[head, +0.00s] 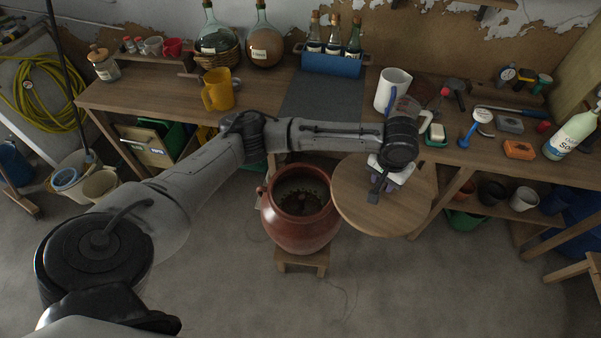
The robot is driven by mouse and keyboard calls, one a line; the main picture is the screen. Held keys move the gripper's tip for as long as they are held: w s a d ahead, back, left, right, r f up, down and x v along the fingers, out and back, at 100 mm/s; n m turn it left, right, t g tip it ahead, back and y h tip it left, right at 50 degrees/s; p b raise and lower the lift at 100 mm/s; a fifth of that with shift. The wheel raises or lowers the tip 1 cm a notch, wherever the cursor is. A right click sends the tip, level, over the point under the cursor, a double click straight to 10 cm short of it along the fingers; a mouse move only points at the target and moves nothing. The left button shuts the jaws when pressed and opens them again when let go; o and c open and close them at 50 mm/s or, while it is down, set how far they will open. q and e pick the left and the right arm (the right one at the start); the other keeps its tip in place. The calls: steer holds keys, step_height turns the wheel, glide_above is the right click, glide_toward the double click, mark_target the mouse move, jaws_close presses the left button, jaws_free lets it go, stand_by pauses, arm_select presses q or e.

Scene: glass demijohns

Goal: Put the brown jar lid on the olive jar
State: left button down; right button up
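The olive jar (302,233) is a round, reddish-brown clay pot with an open, dark mouth. It stands upright on a low wooden stool, in the middle of the head view. The brown jar lid (355,205) is a wide, flat wooden disc just right of the jar, overlapping its right rim in the picture. No support shows under the lid. My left gripper (375,193) is over the lid's middle and appears shut on it. The wrist and fingers hide the grip and part of the lid. My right gripper is not in view.
A wooden workbench (262,100) runs behind, with a yellow jug (218,90), a white pitcher (392,90), a blue bottle carrier (331,65) and glass demijohns (265,45). A shelf of pots is at the right. The floor (420,290) in front is clear.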

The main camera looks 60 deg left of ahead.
arm_select(q)
steer(key=s+a+f+n+p, duration=0.1)
steer(key=s+a+f, duration=0.3)
steer(key=a+f, duration=0.6)
steer(key=s+a+f+n+p, duration=0.1)
steer(key=s+a+f+n, duration=0.3)
steer(key=a+f, duration=0.7)
steer(key=a, duration=0.5)
steer(key=shift+s+a+f+y, duration=0.15)
steer(key=shift+a+y, duration=0.15)
step_height(320, 180, down, 6)
steer(key=b, duration=0.2)
